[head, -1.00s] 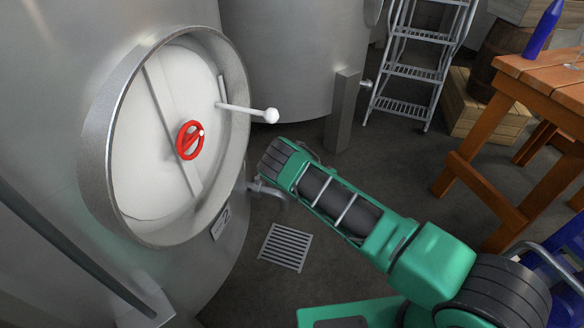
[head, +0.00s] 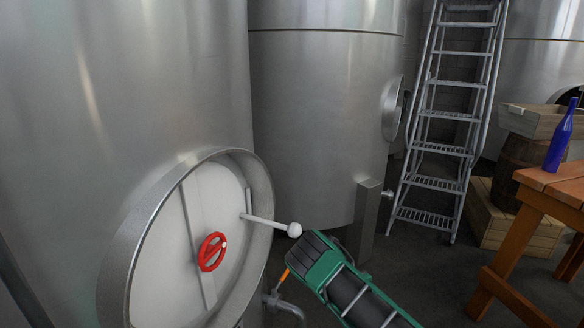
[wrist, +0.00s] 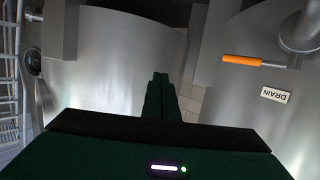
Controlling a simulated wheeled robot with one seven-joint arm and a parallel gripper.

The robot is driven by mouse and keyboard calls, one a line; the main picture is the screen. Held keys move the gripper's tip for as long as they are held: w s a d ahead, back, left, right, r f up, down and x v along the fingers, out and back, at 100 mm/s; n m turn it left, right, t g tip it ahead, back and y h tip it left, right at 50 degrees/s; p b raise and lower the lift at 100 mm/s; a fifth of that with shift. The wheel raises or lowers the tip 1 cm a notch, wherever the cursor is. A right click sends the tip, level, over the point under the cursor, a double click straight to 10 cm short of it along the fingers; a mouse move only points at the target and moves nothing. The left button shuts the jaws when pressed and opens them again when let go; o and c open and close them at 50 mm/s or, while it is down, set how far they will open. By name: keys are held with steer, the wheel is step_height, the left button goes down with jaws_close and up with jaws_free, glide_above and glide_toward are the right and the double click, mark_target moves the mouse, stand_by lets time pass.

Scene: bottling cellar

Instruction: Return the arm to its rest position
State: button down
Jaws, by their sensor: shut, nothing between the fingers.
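My green and black arm (head: 348,286) reaches up from the lower right in the head view. Its wrist end is in front of the floor between two steel tanks, just right of a white-knobbed hatch lever (head: 272,222). I cannot tell whether it touches anything; it looks apart from the lever. My gripper (wrist: 160,80) shows in the wrist view with its two dark fingers together and nothing between them. In the head view the fingers are hidden behind the wrist.
A round tank hatch (head: 164,268) with a red handwheel (head: 212,252) is at left. An orange valve handle (wrist: 242,61) is near a DRAIN label (wrist: 275,95). A ladder (head: 442,130), wooden crate (head: 516,222) and table (head: 552,188) with a blue bottle (head: 562,138) stand right.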

steer(key=d+r+m+g+h, duration=0.2)
steer(key=d+r+m+h, duration=0.5)
steer(key=d+r, duration=0.85)
steer(key=s+d+r+m+g+h, duration=0.2)
steer(key=s+d+r+g+h, duration=0.15)
steer(key=s+d+r, duration=0.65)
steer(key=s+d+r+m+g+y, duration=0.1)
steer(key=s+d+r+g, duration=0.2)
steer(key=s, duration=0.9)
steer(key=s+r+m+g+y, duration=0.15)
steer(key=s+r, duration=0.35)
steer(key=s, duration=0.7)
steer(key=s+a+r+g+y, duration=0.1)
steer(key=s+a+r+g, duration=0.1)
steer(key=s, duration=1)
steer(key=s+a+r+g+y, duration=0.2)
steer(key=s+a, duration=0.3)
steer(key=s, duration=0.7)
steer(key=shift+s+a+r+n, duration=0.15)
steer(key=shift+s+r+n, duration=0.15)
steer(key=shift+r, duration=0.2)
